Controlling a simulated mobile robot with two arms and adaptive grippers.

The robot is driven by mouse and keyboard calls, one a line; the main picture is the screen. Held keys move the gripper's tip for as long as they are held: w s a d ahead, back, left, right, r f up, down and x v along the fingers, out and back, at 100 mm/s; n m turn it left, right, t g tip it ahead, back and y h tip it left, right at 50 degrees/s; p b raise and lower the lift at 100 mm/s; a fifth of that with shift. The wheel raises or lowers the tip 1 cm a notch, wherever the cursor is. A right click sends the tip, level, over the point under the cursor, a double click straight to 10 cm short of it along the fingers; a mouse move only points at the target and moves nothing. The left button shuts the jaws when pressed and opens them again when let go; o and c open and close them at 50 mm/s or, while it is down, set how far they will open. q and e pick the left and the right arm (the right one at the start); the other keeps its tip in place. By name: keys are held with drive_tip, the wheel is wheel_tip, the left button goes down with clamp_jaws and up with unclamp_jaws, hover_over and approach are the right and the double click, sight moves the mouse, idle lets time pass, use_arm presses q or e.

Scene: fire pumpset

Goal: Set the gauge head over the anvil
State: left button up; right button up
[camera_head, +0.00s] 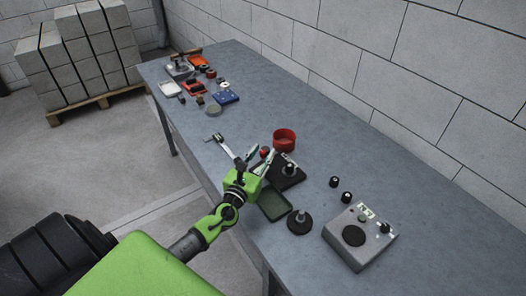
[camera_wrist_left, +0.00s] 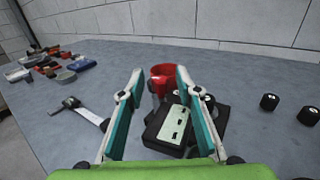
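My left gripper (camera_head: 259,158) reaches over the table from the left. In the left wrist view its two teal-padded fingers (camera_wrist_left: 159,80) stand wide apart with nothing held between them. A black block-like device with a pale label plate (camera_wrist_left: 172,124) lies below and beyond the fingers, and in the head view this dark device (camera_head: 287,172) is just right of the gripper. A small dark knob-like part sits on it. I cannot tell for sure which parts are the gauge head and the anvil. My right gripper is not in view.
A red cup (camera_head: 285,139) stands behind the dark device. A silver caliper-like tool (camera_head: 221,142) lies left of the gripper. A green tray (camera_head: 274,204), round black base (camera_head: 300,222), small black knobs (camera_head: 334,182) and grey box (camera_head: 358,238) are nearer. Several tools fill the far end.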

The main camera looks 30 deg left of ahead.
use_arm(q)
drive_tip(key=shift+w, duration=0.5)
clamp_jaws()
